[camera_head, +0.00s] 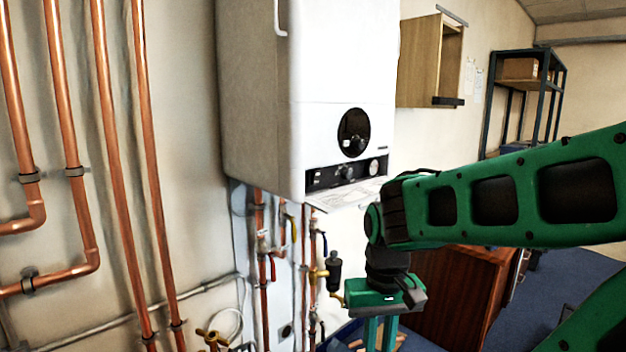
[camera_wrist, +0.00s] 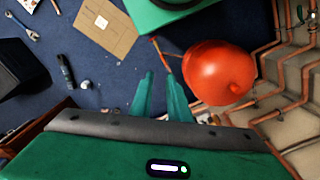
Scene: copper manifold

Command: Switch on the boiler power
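The white boiler (camera_head: 345,60) hangs on the wall in the middle of the head view. Its dark control strip (camera_head: 347,172) runs along the lower front, with a knob and small light markings, and a round dark dial (camera_head: 354,132) sits above it. Which of these is the power switch is too small to tell. My gripper (camera_head: 380,338) points down, below and to the right of the boiler and apart from it. In the wrist view its two green fingers (camera_wrist: 161,76) are apart with nothing held between them. The boiler does not show in the wrist view.
Copper pipes (camera_head: 108,130) run up the left wall. Valves and a brass fitting (camera_head: 318,273) sit under the boiler. A wooden cabinet (camera_head: 480,290) stands behind my arm. A red rounded vessel (camera_wrist: 218,72) is near my fingers in the wrist view. Cardboard (camera_wrist: 105,25) and tools lie on blue floor.

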